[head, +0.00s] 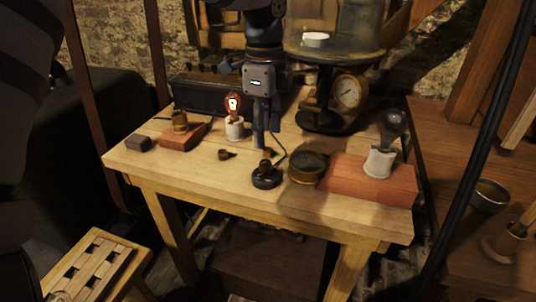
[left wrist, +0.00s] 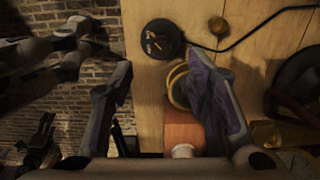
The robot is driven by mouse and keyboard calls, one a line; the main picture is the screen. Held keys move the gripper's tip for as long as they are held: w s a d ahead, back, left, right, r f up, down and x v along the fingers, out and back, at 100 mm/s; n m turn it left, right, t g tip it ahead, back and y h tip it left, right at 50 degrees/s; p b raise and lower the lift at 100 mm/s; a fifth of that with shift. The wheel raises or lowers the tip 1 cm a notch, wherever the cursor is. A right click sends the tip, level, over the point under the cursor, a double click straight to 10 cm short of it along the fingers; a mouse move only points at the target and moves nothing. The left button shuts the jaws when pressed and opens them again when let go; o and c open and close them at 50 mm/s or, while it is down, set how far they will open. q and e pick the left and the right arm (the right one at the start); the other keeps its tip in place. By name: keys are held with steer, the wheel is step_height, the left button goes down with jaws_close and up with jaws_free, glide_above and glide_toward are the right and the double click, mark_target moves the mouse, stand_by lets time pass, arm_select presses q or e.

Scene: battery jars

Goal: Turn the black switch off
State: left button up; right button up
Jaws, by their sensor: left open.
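The black switch (head: 267,179) is a round black base with a small raised knob, on the front middle of the wooden table. It also shows near the top of the left wrist view (left wrist: 160,39), with brass-coloured parts on its top; its on or off position is too small to tell. My left gripper (head: 258,142) points down just behind the switch. My right gripper does not show.
A lit bulb (head: 234,104) stands behind left of the switch. A round brass instrument (head: 306,168) sits right of the switch, beside a red board (head: 350,183) with an unlit bulb (head: 391,127). A glass-domed stand with a gauge (head: 349,92) is behind.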

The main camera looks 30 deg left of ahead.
mark_target(266, 162)
arm_select(q)
step_height(266, 162, down, 8)
steer(key=shift+w+f, duration=0.1)
jaws_close()
